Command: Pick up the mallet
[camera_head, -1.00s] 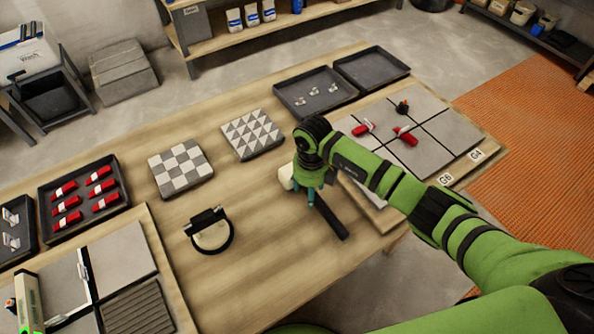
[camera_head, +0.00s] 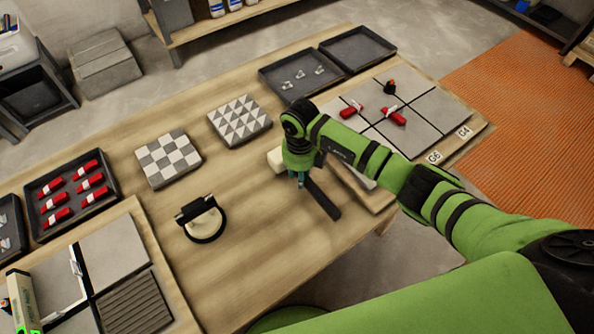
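The mallet lies on the wooden table. Its pale head (camera_head: 275,159) is partly hidden behind my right arm's wrist. Its dark handle (camera_head: 324,200) points towards the front edge of the table. My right gripper (camera_head: 300,181) points down at the mallet, where the handle comes out near the head. The fingers are small and partly covered by the wrist. I cannot tell whether they are closed around the handle or just beside it. My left gripper is out of view.
Grey tiles with red wedges (camera_head: 430,110) fill the right end. A tray of red pieces (camera_head: 37,190) stands left.

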